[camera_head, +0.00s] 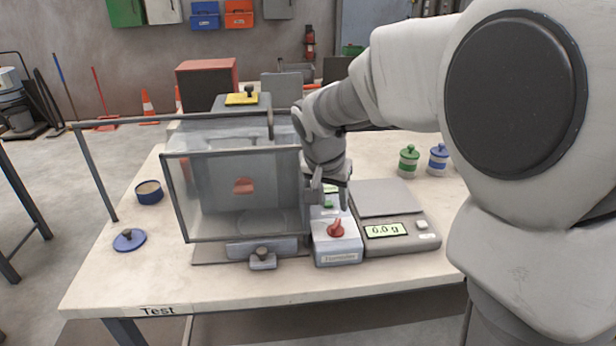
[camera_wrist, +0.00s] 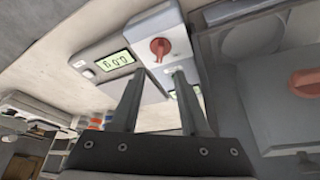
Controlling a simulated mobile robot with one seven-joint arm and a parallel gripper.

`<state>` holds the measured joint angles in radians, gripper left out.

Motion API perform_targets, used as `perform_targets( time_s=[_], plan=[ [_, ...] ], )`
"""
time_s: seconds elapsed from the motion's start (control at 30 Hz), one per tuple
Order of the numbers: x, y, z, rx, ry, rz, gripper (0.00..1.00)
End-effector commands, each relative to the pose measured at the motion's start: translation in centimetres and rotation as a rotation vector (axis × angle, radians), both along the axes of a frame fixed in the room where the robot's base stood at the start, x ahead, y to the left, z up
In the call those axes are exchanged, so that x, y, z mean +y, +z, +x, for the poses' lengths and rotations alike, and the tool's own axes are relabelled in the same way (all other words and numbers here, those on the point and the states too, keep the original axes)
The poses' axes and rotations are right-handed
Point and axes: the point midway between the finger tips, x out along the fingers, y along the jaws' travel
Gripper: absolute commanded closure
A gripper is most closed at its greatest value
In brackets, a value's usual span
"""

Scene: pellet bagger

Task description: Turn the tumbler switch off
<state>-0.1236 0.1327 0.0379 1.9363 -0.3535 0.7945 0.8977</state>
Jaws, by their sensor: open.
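The tumbler switch is a red rotary knob (camera_head: 336,228) on the sloped face of a small pale box (camera_head: 338,258) on the table, left of the scale. A green patch shows on the box behind the knob. In the wrist view the red knob (camera_wrist: 160,47) sits just beyond and between the fingertips. My gripper (camera_head: 331,198) is just above and behind the knob in the head view. Its two fingers (camera_wrist: 157,75) are apart and empty, and look clear of the knob. The head view hides part of the box's rear behind my gripper.
A scale (camera_head: 399,246) reading 0.0 g stands close right of the box. A clear-fronted enclosure (camera_head: 215,205) with a red part inside stands close left. A small knobbed block (camera_head: 263,261) sits before it. Green (camera_head: 408,163) and blue (camera_head: 438,160) jars stand behind right. The front table strip is clear.

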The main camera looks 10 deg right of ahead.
Motion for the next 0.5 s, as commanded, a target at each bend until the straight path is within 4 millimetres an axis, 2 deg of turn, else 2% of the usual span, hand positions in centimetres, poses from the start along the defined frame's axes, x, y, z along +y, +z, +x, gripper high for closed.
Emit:
perform_targets(
  time_s=[0.03,0.2,0.33,0.5],
  plan=[
    [-0.3,-1.4,0.3,0.004,-0.001,0.0,0.55],
    [-0.9,-4.7,1.5,0.004,-0.001,0.0,0.55],
    [-1.3,-6.7,2.3,0.002,-0.001,0.001,0.55],
    [-1.7,-8.2,2.9,0.0,0.0,0.0,0.55]
  ],
)
